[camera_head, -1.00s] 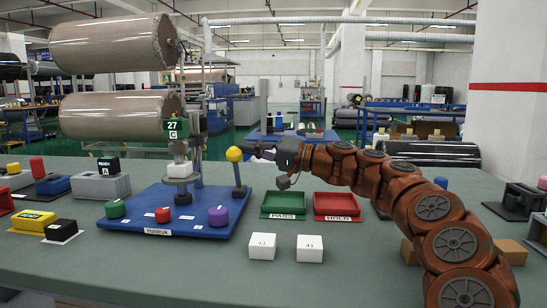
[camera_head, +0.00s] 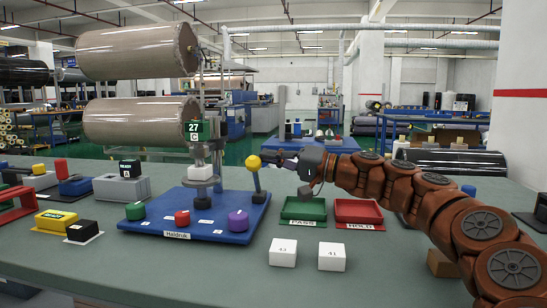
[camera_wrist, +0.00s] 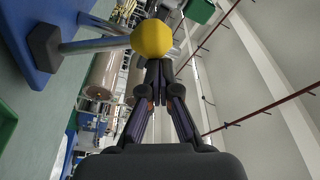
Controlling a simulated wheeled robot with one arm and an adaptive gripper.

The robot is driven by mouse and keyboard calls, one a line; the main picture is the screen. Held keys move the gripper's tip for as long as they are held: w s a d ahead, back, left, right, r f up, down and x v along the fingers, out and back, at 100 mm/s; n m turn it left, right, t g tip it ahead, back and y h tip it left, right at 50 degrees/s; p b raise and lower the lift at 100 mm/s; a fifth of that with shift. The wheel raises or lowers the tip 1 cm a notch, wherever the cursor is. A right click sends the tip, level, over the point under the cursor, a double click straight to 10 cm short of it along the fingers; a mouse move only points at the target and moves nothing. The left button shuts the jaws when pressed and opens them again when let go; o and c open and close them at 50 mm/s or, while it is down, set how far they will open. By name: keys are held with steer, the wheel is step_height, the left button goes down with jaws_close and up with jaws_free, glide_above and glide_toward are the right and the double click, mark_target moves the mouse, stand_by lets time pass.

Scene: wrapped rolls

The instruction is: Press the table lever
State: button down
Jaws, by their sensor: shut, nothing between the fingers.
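The table lever is a grey rod topped by a yellow ball (camera_head: 254,162), at the right rear of the blue base plate (camera_head: 222,230) labelled Haldruk. The rod leans slightly to the left. My gripper (camera_head: 270,157) is shut and empty, its fingertips at the ball from the right; touching or just apart is hard to tell there. In the wrist view the yellow ball (camera_wrist: 152,38) stands right at the shut fingertips (camera_wrist: 158,66). Green (camera_head: 135,211), red (camera_head: 182,217) and purple (camera_head: 238,220) knobs sit on the plate's front part.
A press-like column with a green "27 C" display (camera_head: 195,131) stands on the plate, a white block in it. Green (camera_head: 303,210) and red (camera_head: 358,211) trays lie to the right. Two white blocks (camera_head: 283,252) (camera_head: 332,256) lie in front. The table between them and the plate is clear.

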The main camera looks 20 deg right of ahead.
steer(key=s+d+p, duration=0.4)
steer(key=d, duration=0.7)
steer(key=shift+r, duration=0.45)
